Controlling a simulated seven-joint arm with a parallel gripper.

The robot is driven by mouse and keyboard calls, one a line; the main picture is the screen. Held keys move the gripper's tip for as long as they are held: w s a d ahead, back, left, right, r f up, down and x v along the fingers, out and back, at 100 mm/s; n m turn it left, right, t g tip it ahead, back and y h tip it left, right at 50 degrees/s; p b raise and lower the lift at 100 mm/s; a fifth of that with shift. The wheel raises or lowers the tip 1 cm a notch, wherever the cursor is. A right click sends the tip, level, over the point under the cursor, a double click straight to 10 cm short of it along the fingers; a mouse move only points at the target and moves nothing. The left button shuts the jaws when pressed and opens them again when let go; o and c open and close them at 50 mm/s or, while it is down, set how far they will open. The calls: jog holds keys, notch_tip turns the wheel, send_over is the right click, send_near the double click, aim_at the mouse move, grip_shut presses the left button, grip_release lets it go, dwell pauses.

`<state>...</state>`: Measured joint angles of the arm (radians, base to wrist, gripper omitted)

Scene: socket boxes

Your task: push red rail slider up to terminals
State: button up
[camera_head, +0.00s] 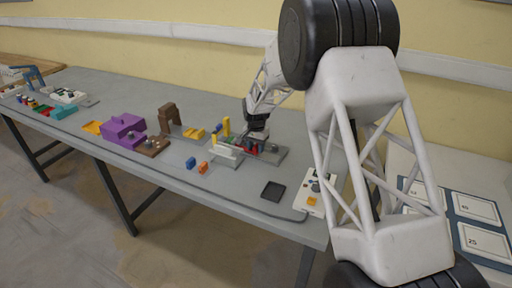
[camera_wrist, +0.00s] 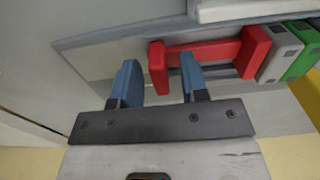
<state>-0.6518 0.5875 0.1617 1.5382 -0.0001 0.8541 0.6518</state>
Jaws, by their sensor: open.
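The red rail slider (camera_wrist: 205,52) shows in the wrist view as a bar with a raised block at each end. The right finger overlaps the slider's bar in the picture; the left finger is left of the slider's left end block. I cannot tell whether either touches it. Grey (camera_wrist: 280,53) and green (camera_wrist: 303,49) terminal blocks stand just right of the slider's right end. In the head view the slider (camera_head: 250,149) is small and partly hidden near my gripper (camera_head: 258,134).
A white bar (camera_wrist: 250,10) runs along the top of the wrist view; a yellow piece (camera_wrist: 308,95) is at right. In the head view, blue (camera_head: 191,162) and orange (camera_head: 203,168) blocks and a dark tray (camera_head: 273,190) lie nearby. A purple assembly (camera_head: 122,128) stands farther left.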

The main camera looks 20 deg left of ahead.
jog(key=shift+r, duration=0.15)
jog(key=shift+r, duration=3.75)
jog(key=shift+d+r, duration=0.1)
